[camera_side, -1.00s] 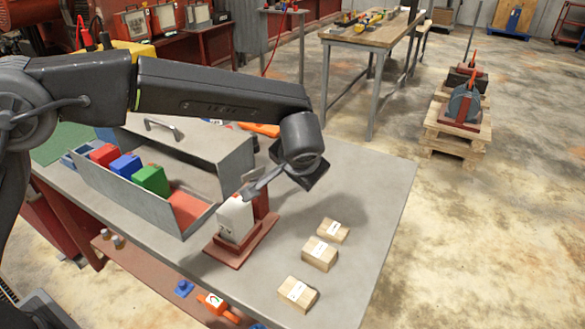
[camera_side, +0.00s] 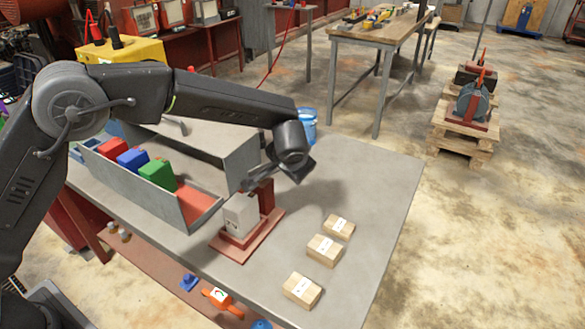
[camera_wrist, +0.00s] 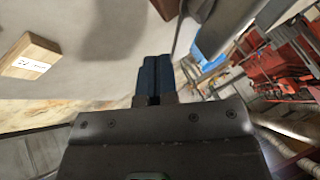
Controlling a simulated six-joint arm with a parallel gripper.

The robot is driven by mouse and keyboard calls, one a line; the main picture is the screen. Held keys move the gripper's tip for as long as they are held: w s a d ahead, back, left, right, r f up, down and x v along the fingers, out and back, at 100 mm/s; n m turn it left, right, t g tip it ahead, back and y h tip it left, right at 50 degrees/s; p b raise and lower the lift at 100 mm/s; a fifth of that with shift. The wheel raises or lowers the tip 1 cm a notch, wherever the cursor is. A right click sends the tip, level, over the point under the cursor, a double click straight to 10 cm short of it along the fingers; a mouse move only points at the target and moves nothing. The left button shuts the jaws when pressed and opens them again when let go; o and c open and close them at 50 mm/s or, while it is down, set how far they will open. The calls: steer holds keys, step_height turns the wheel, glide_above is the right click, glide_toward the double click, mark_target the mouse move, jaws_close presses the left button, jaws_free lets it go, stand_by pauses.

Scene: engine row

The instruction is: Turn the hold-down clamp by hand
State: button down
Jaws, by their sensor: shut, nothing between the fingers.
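The red fixture (camera_side: 233,246) stands on the grey bench in the side view, with a pale grey-white block (camera_side: 241,214) on its base and a red post (camera_side: 265,194) behind it. My gripper (camera_side: 254,180) is just above the post and block, tilted down to the left. Whether it touches the fixture cannot be told. The clamp bar is not clearly visible there; my gripper and wrist cover that spot. In the wrist view my blue-tipped fingers (camera_wrist: 155,76) are together and empty. A grey metal edge (camera_wrist: 184,35) and a dark red part (camera_wrist: 166,8) show just beyond them.
Several small labelled wooden blocks (camera_side: 325,249) lie to the right of the fixture; one shows in the wrist view (camera_wrist: 30,56). A grey tray (camera_side: 188,208) with red, blue and green blocks is at left. A blue bucket (camera_side: 308,127) is behind.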

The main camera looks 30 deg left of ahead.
steer(key=shift+w+a+n, duration=0.25)
steer(key=shift+n, duration=0.35)
steer(key=a+n+g+y, duration=0.1)
steer(key=n, duration=0.1)
steer(key=w+a+n+g+y, duration=0.1)
steer(key=n, duration=0.1)
steer(key=shift+w, duration=0.2)
steer(key=s+a+n+g, duration=0.1)
steer(key=a+n+g, duration=0.1)
steer(key=a+n, duration=0.1)
steer(key=s+a+n+g, duration=0.1)
steer(key=a+n+g, duration=0.1)
steer(key=n, duration=0.1)
steer(key=s+a+n+g+y, duration=0.1)
steer(key=a+n, duration=0.2)
steer(key=shift+s+a+g, duration=0.1)
steer(key=shift+a+g, duration=0.25)
steer(key=shift+g, duration=0.05)
stand_by(0.5)
steer(key=shift+s, duration=0.1)
